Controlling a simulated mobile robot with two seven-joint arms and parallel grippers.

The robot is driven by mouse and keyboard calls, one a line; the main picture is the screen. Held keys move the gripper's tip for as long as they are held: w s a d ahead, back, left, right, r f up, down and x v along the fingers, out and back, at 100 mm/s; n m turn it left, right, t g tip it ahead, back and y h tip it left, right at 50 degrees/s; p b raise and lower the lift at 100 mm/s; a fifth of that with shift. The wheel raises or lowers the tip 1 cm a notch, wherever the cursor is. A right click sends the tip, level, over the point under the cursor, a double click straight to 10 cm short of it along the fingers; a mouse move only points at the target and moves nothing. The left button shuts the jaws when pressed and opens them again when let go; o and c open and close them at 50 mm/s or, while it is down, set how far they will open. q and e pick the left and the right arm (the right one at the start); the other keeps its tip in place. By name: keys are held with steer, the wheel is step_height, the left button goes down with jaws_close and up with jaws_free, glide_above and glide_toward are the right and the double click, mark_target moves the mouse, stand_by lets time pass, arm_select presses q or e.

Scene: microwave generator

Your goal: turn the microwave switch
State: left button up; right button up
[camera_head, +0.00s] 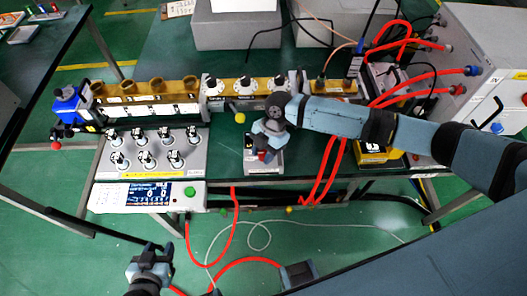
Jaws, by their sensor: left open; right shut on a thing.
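A small grey box (264,168) stands near the front edge of the green table, below the row of yellow and white modules. My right gripper (262,152) reaches down over this box from the right. It is shut on the switch at the box's top. The gripper covers most of the switch, so its turned position is hidden. My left gripper (155,248) is open and empty at the lower left, above the floor and in front of the table.
A panel of several knobs (152,150) and a console with a display (148,196) stand left of the box. A waveguide row (150,100) runs behind. Red hoses (335,160) and a yellow-based unit (376,150) are on the right. A white cabinet (475,70) stands far right.

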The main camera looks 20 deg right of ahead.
mark_target(263, 153)
steer(key=o, duration=0.7)
steer(key=shift+c, duration=0.2)
step_height(263, 153, up, 20)
steer(key=shift+b, duration=0.35)
